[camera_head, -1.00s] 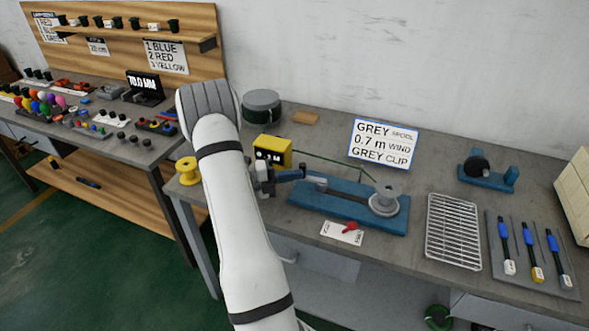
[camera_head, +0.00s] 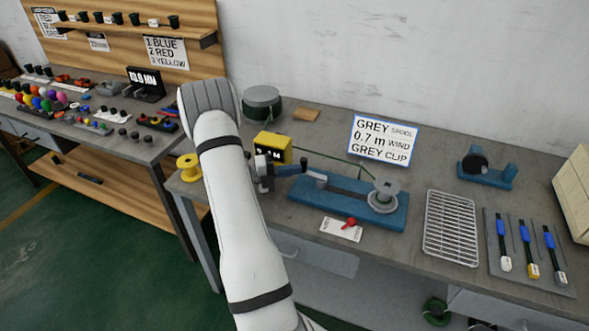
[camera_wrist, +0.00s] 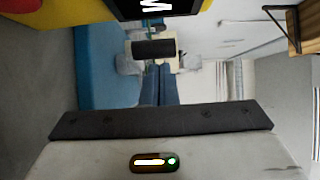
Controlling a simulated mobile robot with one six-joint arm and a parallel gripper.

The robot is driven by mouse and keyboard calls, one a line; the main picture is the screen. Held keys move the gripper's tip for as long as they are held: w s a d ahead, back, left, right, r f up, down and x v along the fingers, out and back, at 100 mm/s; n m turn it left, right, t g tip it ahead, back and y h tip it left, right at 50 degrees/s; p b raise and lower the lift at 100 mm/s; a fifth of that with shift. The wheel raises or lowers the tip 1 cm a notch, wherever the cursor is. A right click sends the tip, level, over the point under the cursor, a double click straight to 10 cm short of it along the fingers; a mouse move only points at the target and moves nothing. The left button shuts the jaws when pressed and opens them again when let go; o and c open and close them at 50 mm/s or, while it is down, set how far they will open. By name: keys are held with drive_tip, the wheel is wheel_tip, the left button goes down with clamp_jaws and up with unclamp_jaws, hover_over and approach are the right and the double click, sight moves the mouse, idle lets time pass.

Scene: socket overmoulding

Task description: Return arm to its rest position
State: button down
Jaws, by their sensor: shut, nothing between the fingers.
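My white arm rises through the middle of the head view and bends over at the top left of the winder bench. In the wrist view my gripper (camera_wrist: 158,70) shows as narrow blue fingers beyond a dark bar, closed together and with nothing seen between them. In the head view a grey and blue part juts out right of my arm, beside the yellow box (camera_head: 272,148); I cannot tell surely whether it is my gripper. The blue winder base (camera_head: 340,206) with its grey spool (camera_head: 383,196) lies to the right. My arm hides some of the bench.
A yellow spool (camera_head: 187,167) stands left of my arm, a round grey container (camera_head: 262,104) behind it. A sign (camera_head: 383,138), wire rack (camera_head: 451,228) and screwdriver tray (camera_head: 485,225) are to the right. Another bench (camera_head: 95,140) with many small parts is at left.

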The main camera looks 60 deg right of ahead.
drive_tip(key=v, duration=0.7)
drive_tip(key=shift+w+a+b, duration=0.15)
drive_tip(key=shift+b, duration=0.15)
